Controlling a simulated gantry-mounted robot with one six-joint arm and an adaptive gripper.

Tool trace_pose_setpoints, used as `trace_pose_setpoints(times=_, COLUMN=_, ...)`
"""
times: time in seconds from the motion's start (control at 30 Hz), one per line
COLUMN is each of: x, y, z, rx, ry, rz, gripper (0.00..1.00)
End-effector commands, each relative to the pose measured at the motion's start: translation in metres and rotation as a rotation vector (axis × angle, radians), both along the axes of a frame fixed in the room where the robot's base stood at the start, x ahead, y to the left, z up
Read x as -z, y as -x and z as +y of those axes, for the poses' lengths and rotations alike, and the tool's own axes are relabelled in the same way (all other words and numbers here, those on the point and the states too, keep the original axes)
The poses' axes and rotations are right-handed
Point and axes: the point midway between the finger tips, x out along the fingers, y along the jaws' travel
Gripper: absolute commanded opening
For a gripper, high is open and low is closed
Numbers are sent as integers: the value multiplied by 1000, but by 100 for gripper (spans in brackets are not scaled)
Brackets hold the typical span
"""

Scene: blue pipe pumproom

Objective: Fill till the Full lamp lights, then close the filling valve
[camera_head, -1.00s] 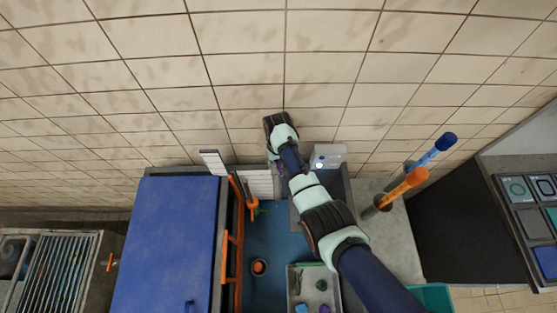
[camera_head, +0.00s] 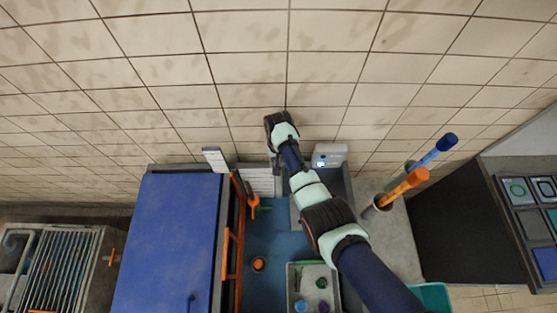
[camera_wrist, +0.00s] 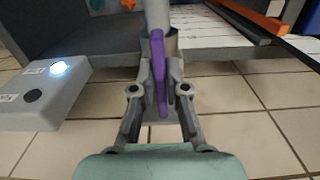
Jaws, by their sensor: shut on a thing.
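The purple valve lever (camera_wrist: 158,72) stands upright between my fingers in the wrist view, in front of a pale vertical pipe (camera_wrist: 158,15). My gripper (camera_wrist: 163,90) is shut on this lever. In the head view my wrist and arm hide the lever and the fingertips. A grey lamp box (camera_wrist: 50,95) is at the left in the wrist view. One lamp (camera_wrist: 58,68) on it glows white-blue and the other (camera_wrist: 32,96) is dark. I cannot read their labels for sure. The box (camera_head: 329,155) also shows right of my wrist in the head view.
An orange-handled tool (camera_head: 403,187) and a blue-handled one (camera_head: 435,150) rise on the right. An orange valve handle (camera_head: 253,203) is left of my arm. A tray (camera_head: 293,285) with small items lies below, beside a large blue lid (camera_head: 170,240). The tiled wall is close behind.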

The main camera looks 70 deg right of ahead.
Motion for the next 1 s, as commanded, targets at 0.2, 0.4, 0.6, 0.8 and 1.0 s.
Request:
trace_pose_setpoints(times=0.2, x=-2, y=-1, z=-1, rx=1, ry=2, rz=-2, gripper=26)
trace_pose_setpoints(times=0.4, x=-1, y=0, z=0, rx=0, ry=1, rz=-1, gripper=38)
trace_pose_setpoints(times=0.6, x=-4, y=-1, z=-1, rx=0, ry=2, rz=-2, gripper=38)
trace_pose_setpoints(times=0.8, x=-41, y=-1, z=-1, rx=0, ry=5, rz=-4, gripper=38)
trace_pose_setpoints(times=1.0, x=-91, y=-1, z=-1, rx=0, ry=4, rz=-4, gripper=38)
